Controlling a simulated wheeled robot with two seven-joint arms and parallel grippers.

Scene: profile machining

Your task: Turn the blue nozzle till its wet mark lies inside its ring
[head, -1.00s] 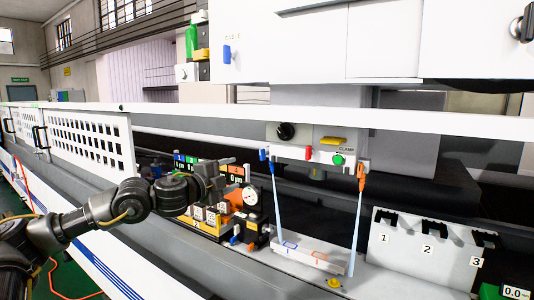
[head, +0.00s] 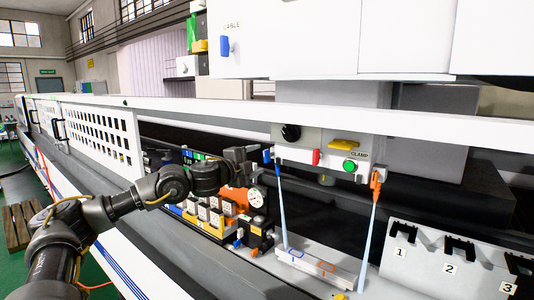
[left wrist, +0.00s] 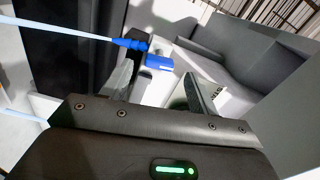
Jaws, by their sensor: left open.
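The blue nozzle (head: 267,156) hangs under the grey panel, and a pale blue jet runs from it down to a white plate (head: 345,277). The jet meets the plate near a blue ring (head: 293,255); the wet mark is too small to place against it. An orange nozzle (head: 376,180) to the right sends a second jet down near an orange ring (head: 326,268). My left gripper (head: 252,153) is open just left of the blue nozzle. In the left wrist view the blue nozzle (left wrist: 158,62) shows between the fingers, with no clear grip. My right gripper is not in view.
The panel carries a black knob (head: 290,132), a red part (head: 316,157), a yellow handle (head: 343,143) and a green button (head: 349,166). A dial gauge (head: 256,197) and small blocks stand below my left arm. A numbered rack (head: 430,275) is at right.

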